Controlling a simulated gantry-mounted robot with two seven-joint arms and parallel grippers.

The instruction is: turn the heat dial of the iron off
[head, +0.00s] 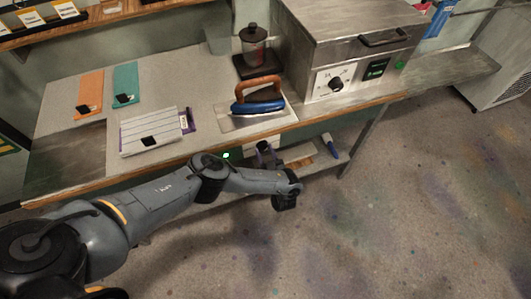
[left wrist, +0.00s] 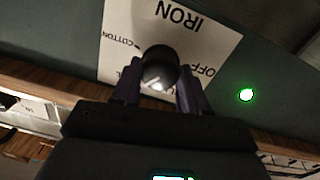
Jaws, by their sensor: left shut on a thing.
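The heat dial (left wrist: 160,68) is a round black knob on a white plate (left wrist: 195,25) with IRON, COTTON and OFF, upside down in the left wrist view. My left gripper (left wrist: 160,88) is shut on it, one finger on each side. A pale mark shows on the knob's lower part; which setting it points to I cannot tell. The blue iron (head: 258,106) with a brown handle rests on a pale plate on the bench. My right gripper is not in view.
A green lamp (left wrist: 246,95) glows beside the dial plate. On the bench (head: 75,180) stand a metal heated box (head: 350,60) with its own black knob, a jar (head: 254,45), and a striped pad (head: 150,133). A lower shelf (head: 320,165) lies under the bench. The floor in front is clear.

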